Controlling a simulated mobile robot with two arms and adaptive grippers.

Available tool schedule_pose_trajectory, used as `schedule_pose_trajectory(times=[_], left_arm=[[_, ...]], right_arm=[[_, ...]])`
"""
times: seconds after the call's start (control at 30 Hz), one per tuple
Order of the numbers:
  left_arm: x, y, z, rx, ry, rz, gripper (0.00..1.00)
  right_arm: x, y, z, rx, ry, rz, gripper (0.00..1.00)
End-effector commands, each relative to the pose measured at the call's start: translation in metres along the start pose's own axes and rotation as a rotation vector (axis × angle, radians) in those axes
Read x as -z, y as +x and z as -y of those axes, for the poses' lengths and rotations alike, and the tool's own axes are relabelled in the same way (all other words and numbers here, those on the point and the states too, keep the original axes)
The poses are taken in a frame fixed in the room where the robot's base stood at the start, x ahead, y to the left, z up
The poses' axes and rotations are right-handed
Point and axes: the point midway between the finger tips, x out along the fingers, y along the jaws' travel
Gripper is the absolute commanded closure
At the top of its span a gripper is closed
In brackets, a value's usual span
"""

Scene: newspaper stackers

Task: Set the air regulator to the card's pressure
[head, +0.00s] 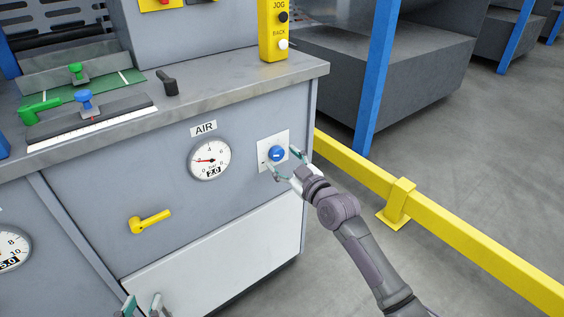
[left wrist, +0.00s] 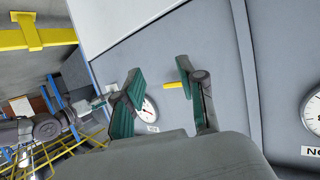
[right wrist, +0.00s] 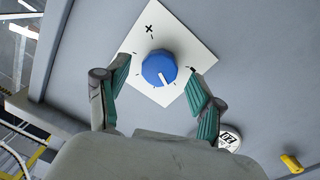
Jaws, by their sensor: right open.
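The blue regulator knob (head: 277,153) sits on a white square plate (head: 264,143) on the grey cabinet front. In the right wrist view the knob (right wrist: 159,68) has a white pointer line, and the plate has a plus mark. My right gripper (head: 284,162) is open, with its fingertips on either side of the knob; contact cannot be told. The AIR gauge (head: 209,158) is left of the knob; its needle points left, near the 2 side. A small number label (head: 212,172) is on its lower face, too small to read surely. My left gripper (head: 144,304) is open and empty, low before the cabinet.
A yellow lever handle (head: 150,221) sticks out below the gauge. Another gauge (head: 10,249) is at the far left. A yellow rail (head: 450,228) and blue post (head: 378,80) stand to the right. The counter (head: 200,88) carries green and blue knobbed fixtures.

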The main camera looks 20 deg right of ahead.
Motion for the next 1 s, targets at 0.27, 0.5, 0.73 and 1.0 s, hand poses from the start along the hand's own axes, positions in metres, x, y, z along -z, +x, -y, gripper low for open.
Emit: schedule_pose_trajectory(times=[0.27, 0.5, 0.73, 1.0], left_arm=[[0.013, 0.002, -0.002, -0.004, 0.000, -0.074, 0.60], [0.013, 0.002, -0.002, -0.004, 0.000, -0.073, 0.60], [0.013, 0.002, -0.002, -0.004, 0.000, -0.072, 0.60], [0.012, 0.002, -0.002, -0.003, 0.000, -0.057, 0.60]], right_arm=[[0.001, 0.012, 0.001, 0.001, 0.000, 0.000, 0.33], [0.001, 0.011, 0.000, 0.001, 0.000, 0.000, 0.43], [0.001, 0.011, 0.000, 0.001, 0.000, 0.000, 0.81], [0.001, 0.011, 0.000, 0.001, 0.011, 0.001, 0.93]])
